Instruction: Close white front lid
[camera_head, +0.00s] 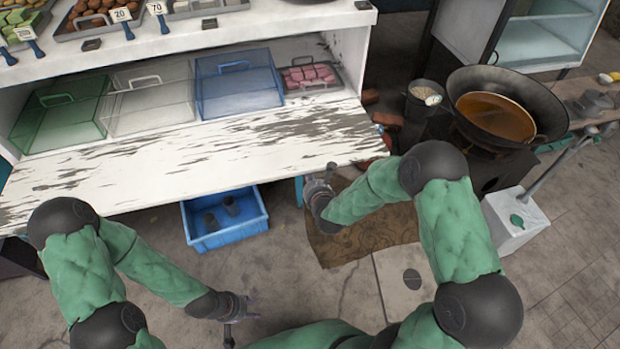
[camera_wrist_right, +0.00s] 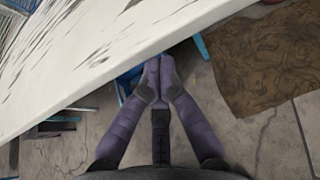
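A clear whitish lidded container (camera_head: 150,98) sits on the lower shelf of the white stand, between a green one (camera_head: 62,112) and a blue one (camera_head: 238,85). Its grey handle is at the back and its lid looks down. My right gripper (camera_head: 322,178) is below and beyond the shelf's front edge, apart from the containers. In the right wrist view its fingertips (camera_wrist_right: 159,68) meet with nothing seen between them. My left gripper (camera_head: 241,312) hangs low over the floor, far from the shelf, with nothing seen in it; its finger opening is too small to judge.
A tray of pink pieces (camera_head: 310,75) is right of the blue container. The shelf's front board (camera_head: 200,150) is bare. A blue crate (camera_head: 225,220) is under it. A wok of brown liquid (camera_head: 495,115) stands at the right. The upper shelf (camera_head: 200,30) overhangs the containers.

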